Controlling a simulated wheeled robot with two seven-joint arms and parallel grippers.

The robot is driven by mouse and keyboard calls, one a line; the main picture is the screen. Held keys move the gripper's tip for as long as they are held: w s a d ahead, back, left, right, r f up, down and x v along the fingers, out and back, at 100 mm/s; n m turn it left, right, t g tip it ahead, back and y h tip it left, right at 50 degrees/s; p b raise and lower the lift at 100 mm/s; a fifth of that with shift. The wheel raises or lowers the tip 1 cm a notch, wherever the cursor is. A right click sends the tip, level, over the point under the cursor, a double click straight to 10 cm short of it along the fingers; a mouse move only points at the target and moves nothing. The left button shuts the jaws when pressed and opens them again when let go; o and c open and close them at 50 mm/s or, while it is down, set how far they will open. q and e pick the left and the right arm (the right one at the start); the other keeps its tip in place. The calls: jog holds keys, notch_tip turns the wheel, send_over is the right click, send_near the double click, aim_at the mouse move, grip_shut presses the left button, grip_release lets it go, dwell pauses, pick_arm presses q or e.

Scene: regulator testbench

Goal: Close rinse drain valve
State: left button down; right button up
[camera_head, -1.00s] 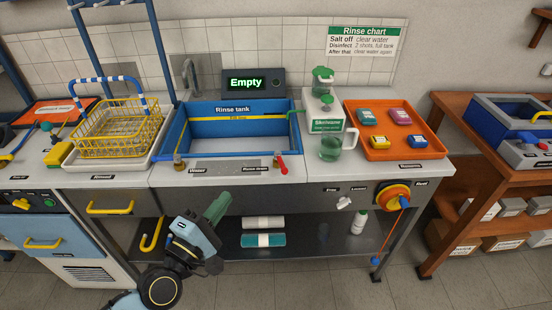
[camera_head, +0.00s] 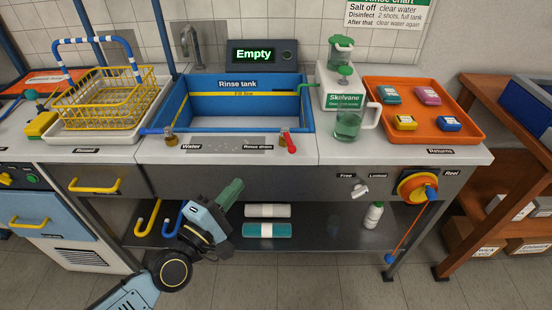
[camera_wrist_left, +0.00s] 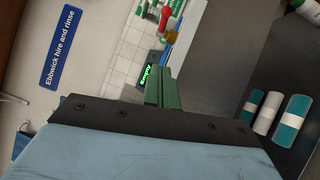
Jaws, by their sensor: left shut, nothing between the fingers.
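The rinse drain valve is a red lever (camera_head: 289,144) on a brass fitting at the front right of the rinse tank's ledge, beside the "Rinse drain" label. It sticks out toward the front edge. The blue rinse tank (camera_head: 302,118) looks empty, and the display (camera_head: 262,54) behind it reads "Empty". My left gripper (camera_head: 231,192) is shut and empty, below and in front of the counter edge, left of the lever and apart from it. Its green fingers show together in the left wrist view (camera_wrist_left: 162,92), where the red lever (camera_wrist_left: 165,17) is at the top. My right gripper is not in view.
A brass water valve (camera_head: 170,137) stands at the left of the ledge. A yellow basket (camera_head: 105,92) is further left. A Skelvane dispenser (camera_head: 340,85), a green jug (camera_head: 349,122) and an orange tray (camera_head: 442,128) stand right. The lower shelf (camera_head: 325,232) holds rolls and a bottle.

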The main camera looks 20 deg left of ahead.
aim_at(289, 141)
pick_arm(q)
jog(key=shift+r, duration=0.1)
